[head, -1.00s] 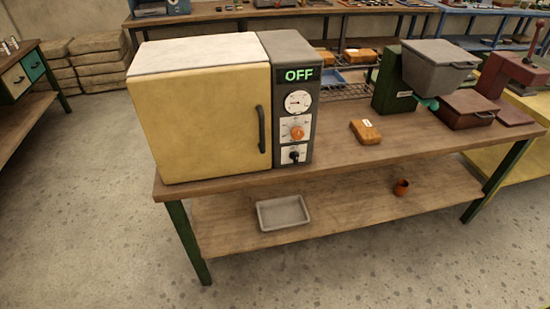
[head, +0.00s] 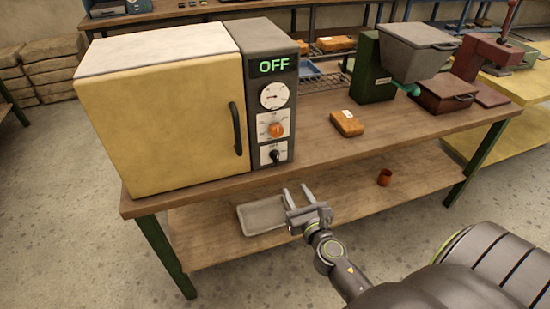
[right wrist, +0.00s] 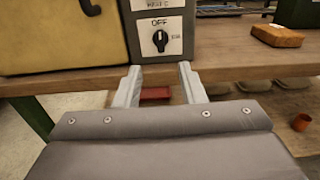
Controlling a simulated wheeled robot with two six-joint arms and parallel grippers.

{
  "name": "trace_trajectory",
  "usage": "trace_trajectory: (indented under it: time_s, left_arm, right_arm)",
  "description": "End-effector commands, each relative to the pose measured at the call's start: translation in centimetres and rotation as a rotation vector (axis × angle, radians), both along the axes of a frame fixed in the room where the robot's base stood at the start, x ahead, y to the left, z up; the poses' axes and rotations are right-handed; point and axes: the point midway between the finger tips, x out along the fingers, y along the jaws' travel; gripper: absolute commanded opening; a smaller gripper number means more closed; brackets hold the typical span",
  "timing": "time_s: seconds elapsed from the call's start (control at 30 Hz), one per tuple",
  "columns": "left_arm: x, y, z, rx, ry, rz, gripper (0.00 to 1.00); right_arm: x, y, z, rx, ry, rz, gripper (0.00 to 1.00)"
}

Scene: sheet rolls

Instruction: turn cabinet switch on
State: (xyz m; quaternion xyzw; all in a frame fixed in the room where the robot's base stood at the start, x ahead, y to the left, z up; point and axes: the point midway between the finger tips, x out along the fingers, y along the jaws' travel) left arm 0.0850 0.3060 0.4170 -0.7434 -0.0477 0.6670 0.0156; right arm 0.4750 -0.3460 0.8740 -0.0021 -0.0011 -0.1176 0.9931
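The cabinet (head: 165,115) is a yellow box with a white top, a dark door handle and a grey control panel on its right side. The panel's green display (head: 274,65) reads OFF. Below it are a round gauge, an orange knob (head: 276,130) and a black switch (head: 275,156) on a white plate. The switch (right wrist: 160,40) also shows in the right wrist view, its pointer near upright under the word OFF. My right gripper (head: 296,192) is open and empty, in front of and below the switch, apart from it. My left gripper is not in view.
The cabinet stands on a wooden table (head: 320,155) with a lower shelf. A grey tray (head: 250,228) and a small orange cup (head: 384,178) are on the shelf. An orange block (head: 347,123) lies right of the cabinet; a green machine (head: 374,75) stands beyond it.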

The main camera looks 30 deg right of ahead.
Motion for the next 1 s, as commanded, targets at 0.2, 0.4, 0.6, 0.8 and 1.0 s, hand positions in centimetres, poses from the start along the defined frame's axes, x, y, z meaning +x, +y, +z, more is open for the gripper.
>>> trace_trajectory:
  time_s: [0.2,0.4,0.6,0.8,1.0]
  left_arm:
    - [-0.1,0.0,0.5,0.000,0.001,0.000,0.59]
    - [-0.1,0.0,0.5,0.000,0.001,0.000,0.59]
    - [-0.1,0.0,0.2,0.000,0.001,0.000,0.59]
    - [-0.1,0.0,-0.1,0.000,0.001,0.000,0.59]
    - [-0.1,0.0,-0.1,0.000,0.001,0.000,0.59]
  right_arm:
    - [4.3,-1.0,0.2,0.000,-0.001,0.001,0.36]
    - [8.1,-1.9,0.1,0.002,-0.001,0.001,0.36]
    - [11.7,-2.8,0.0,0.003,-0.001,0.000,0.36]
    - [13.9,-3.3,0.0,0.002,0.000,0.000,0.36]
    - [14.7,-3.6,0.0,0.003,0.000,0.000,0.36]
